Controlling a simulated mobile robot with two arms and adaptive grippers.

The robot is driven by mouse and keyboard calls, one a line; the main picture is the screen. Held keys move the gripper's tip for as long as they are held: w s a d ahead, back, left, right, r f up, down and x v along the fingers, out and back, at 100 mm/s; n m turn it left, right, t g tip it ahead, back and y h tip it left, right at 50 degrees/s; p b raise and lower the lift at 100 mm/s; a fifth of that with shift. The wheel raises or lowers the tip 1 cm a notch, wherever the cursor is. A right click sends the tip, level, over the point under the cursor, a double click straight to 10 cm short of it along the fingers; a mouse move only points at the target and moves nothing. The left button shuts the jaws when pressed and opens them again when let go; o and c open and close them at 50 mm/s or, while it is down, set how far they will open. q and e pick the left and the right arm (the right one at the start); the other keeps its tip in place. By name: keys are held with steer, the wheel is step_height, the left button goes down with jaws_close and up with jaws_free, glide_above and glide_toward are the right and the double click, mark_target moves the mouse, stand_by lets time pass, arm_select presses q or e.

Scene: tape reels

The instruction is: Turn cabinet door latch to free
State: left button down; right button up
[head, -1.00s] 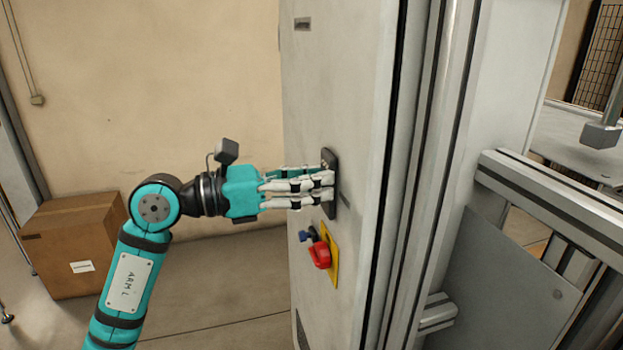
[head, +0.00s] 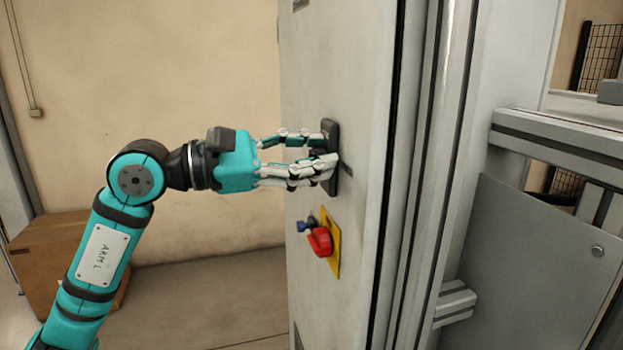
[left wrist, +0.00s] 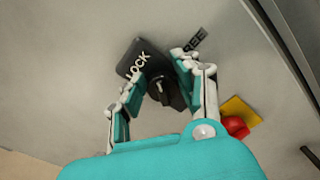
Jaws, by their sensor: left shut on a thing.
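The cabinet door (head: 310,90) is pale grey and upright. Its latch is a black plate (head: 332,126) with a dark turning knob, mostly hidden by my fingers in the head view. In the left wrist view the knob (left wrist: 168,92) sits between my fingers, beside the black plate (left wrist: 128,52), which reads "LOCK". A dark label (left wrist: 194,40), seemingly "FREE", is on the door near the right finger. My left gripper (head: 326,154), teal and white, is shut on the latch knob; it also shows in the left wrist view (left wrist: 164,74). My right gripper is out of view.
A red rotary switch (head: 319,241) on a yellow plate (head: 333,255) juts from the door just below my left gripper. A cardboard box (head: 30,258) stands on the floor at left. A metal frame (head: 560,140) is at right.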

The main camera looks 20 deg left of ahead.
arm_select(q)
steer(key=m+b, duration=0.5)
steer(key=shift+s+f+m, duration=0.15)
steer(key=shift+f+m, duration=0.15)
steer(key=shift+f, duration=0.1)
steer(key=m+b, duration=0.2)
steer(key=m, duration=0.1)
steer(key=shift+d, duration=0.1)
steer(key=shift+f+m+b, duration=0.1)
steer(key=shift+m+b, duration=0.45)
steer(key=shift+m, duration=0.75)
steer(key=c, duration=1)
jaws_free()
steer(key=shift+c, duration=0.2)
steer(key=shift+s, duration=0.1)
steer(key=v, duration=1.2)
